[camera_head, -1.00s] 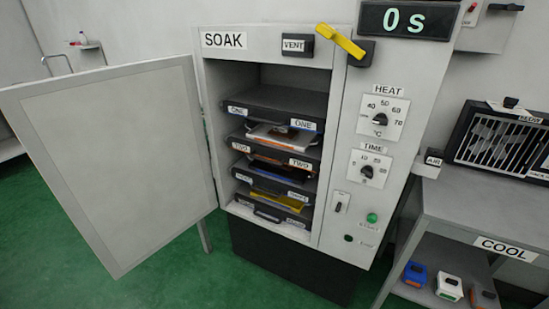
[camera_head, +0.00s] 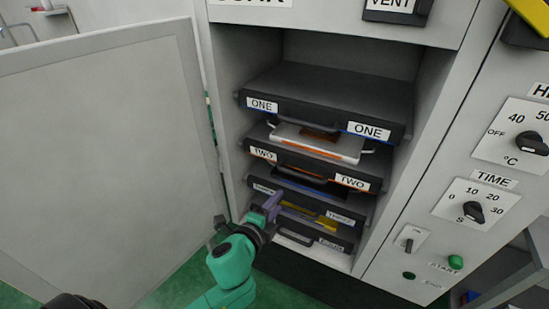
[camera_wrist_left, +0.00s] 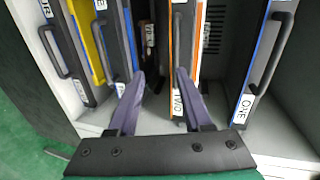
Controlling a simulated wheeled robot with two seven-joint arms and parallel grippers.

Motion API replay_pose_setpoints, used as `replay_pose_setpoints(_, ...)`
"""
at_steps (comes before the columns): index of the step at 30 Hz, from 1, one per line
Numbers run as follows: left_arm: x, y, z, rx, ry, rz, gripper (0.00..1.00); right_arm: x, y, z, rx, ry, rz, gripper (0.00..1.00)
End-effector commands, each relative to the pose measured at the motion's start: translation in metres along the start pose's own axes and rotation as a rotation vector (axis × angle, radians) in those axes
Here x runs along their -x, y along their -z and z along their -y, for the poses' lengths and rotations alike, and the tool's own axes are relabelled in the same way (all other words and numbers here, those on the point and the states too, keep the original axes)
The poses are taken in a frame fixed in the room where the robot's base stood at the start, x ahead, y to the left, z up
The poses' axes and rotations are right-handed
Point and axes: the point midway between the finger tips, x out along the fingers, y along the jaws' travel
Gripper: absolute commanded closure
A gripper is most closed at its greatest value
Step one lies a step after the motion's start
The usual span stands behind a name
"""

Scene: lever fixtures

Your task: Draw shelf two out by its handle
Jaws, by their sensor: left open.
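Shelf two (camera_head: 315,166) is a dark tray in the open soak cabinet, labelled TWO at both front corners, with a dark bar handle (camera_head: 303,174) on its front. It is pushed in, level with the other shelves. My left gripper (camera_head: 272,203) has purple fingers and is in front of the lower left of the shelves, below shelf two's left label. In the left wrist view the shelves stand sideways, and the open, empty gripper (camera_wrist_left: 160,76) points at the shelf stack near a TWO label (camera_wrist_left: 178,103). Contact with the handle is not visible. My right gripper is not in view.
Shelf one (camera_head: 320,112) is above; shelves with yellow and dark contents are below. The cabinet door (camera_head: 100,160) stands open at left. The control panel with HEAT and TIME dials (camera_head: 473,211) is at right. Green floor shows at lower left.

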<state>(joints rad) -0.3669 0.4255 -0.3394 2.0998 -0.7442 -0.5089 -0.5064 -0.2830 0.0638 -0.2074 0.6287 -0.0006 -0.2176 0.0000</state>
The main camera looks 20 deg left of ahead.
Motion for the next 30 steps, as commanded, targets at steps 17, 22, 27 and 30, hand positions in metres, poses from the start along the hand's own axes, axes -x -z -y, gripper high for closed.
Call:
replay_pose_setpoints(17, -0.104, 0.006, 0.025, -0.027, 0.044, -0.007, 0.5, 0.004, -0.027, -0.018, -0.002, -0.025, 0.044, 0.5)
replay_pose_setpoints(22, -0.133, 0.007, 0.024, -0.025, 0.042, -0.009, 0.5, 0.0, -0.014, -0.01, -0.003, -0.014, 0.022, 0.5)
replay_pose_setpoints(27, -0.14, 0.007, 0.025, -0.025, 0.041, -0.009, 0.5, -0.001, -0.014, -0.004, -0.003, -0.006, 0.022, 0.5)
replay_pose_setpoints(30, -0.139, 0.007, 0.025, -0.025, 0.041, -0.009, 0.5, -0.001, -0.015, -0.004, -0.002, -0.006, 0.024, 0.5)
